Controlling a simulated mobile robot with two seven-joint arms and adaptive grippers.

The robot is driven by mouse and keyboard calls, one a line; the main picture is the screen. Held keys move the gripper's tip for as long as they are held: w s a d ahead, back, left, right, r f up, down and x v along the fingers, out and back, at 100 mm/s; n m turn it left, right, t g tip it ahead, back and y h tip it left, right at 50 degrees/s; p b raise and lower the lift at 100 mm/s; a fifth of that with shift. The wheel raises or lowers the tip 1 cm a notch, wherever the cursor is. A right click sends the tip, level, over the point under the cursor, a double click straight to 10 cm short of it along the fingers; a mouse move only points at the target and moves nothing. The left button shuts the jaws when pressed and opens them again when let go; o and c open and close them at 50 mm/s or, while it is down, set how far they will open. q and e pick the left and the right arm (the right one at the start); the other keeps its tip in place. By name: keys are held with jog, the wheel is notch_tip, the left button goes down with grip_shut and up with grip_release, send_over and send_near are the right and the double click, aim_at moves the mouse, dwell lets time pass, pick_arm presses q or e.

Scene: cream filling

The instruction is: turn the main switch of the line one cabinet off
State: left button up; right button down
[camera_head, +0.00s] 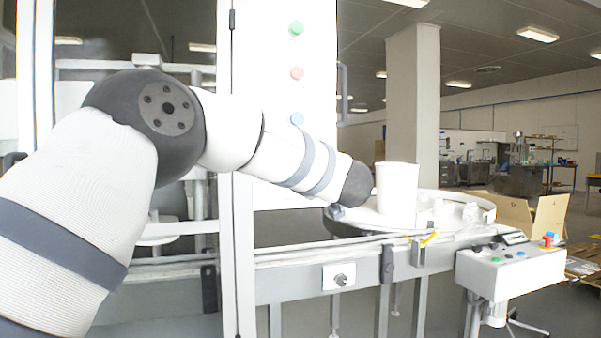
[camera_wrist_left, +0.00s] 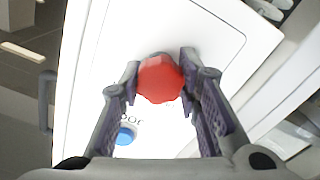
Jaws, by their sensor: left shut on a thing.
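The white cabinet door (camera_head: 285,60) stands in the middle of the head view, with a green, a red and a blue round button down its face. In the left wrist view a red faceted knob (camera_wrist_left: 160,80) sits on a white panel (camera_wrist_left: 205,35), above a blue button (camera_wrist_left: 125,135) with a partly hidden label. My left gripper (camera_wrist_left: 160,76) has one finger on each side of the red knob and is shut on it. My right gripper is in neither view.
A round machine table (camera_head: 455,205) with a white tapered container-like shape (camera_head: 397,188) is to the right. A control box (camera_head: 510,268) with buttons stands in front of it. A small rotary switch (camera_head: 340,279) is on the front rail. A cardboard box (camera_head: 535,215) is farther right.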

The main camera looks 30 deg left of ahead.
pick_arm(q)
jog(key=n, duration=0.4)
jog(key=shift+n, duration=0.3)
jog(key=shift+f+n, duration=0.1)
jog(key=shift+n, duration=2.4)
jog(key=shift+o, duration=0.2)
jog(key=o, duration=1.1)
jog(key=shift+o, duration=0.2)
jog(key=v, duration=1.2)
